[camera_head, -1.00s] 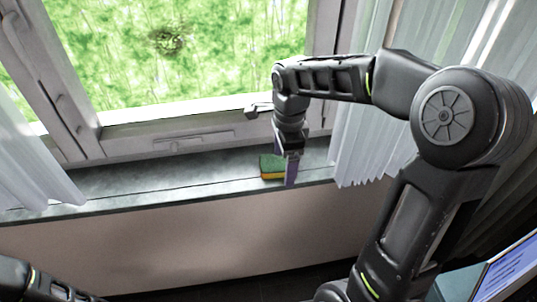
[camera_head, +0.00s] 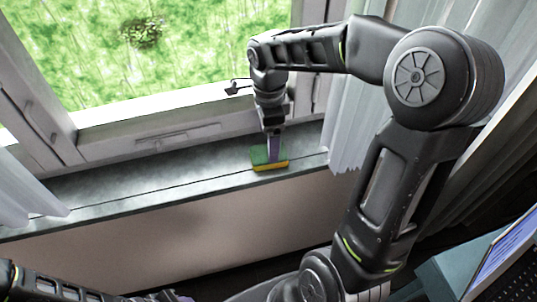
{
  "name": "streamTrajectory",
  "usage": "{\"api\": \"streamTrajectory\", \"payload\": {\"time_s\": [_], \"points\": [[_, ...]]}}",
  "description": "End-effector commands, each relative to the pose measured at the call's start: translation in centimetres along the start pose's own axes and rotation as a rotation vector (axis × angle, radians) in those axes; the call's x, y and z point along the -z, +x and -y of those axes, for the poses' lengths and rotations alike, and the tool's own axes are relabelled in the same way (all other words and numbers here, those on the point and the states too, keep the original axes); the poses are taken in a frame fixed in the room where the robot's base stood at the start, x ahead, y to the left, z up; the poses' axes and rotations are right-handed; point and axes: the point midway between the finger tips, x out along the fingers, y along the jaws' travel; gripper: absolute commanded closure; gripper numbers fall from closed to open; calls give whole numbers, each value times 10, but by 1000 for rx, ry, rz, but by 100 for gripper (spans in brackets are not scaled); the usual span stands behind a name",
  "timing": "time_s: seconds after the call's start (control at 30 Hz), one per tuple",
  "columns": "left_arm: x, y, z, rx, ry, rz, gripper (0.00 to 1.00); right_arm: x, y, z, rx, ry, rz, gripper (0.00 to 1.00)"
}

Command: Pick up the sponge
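The sponge (camera_head: 258,158), green on top with a yellow lower layer, is on the grey window sill near its front edge. My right gripper (camera_head: 275,153) points down at the sponge from above. The other finger is hidden, so I cannot tell whether the gripper is closed on the sponge. My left arm comes in at the bottom left. Only a small part of my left gripper (camera_head: 172,297) shows at the bottom edge, and its fingers cannot be made out.
The window sill (camera_head: 150,185) is clear to the left of the sponge. The window frame (camera_head: 160,128) rises behind it. White curtains hang at the left (camera_head: 25,195) and the right (camera_head: 352,120). A teal object with a screen (camera_head: 505,255) stands at the lower right.

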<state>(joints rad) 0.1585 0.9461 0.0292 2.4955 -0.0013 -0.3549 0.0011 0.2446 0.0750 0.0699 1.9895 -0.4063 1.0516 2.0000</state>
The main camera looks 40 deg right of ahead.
Motion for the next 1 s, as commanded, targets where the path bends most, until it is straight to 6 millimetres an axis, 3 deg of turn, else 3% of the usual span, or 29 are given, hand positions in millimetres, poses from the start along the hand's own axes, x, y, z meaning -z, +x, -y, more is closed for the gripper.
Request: {"api": "streamTrajectory", "payload": {"time_s": [0.33,0.7,1.0], "points": [[0,-2,-1,0,0,0,65,0,5,0,-2,1,0,15],[0,-10,-4,0,0,1,65,-1,51,-2,-2,1,0,15],[0,-9,-4,0,0,1,65,-1,52,-1,1,1,1,15]]}}
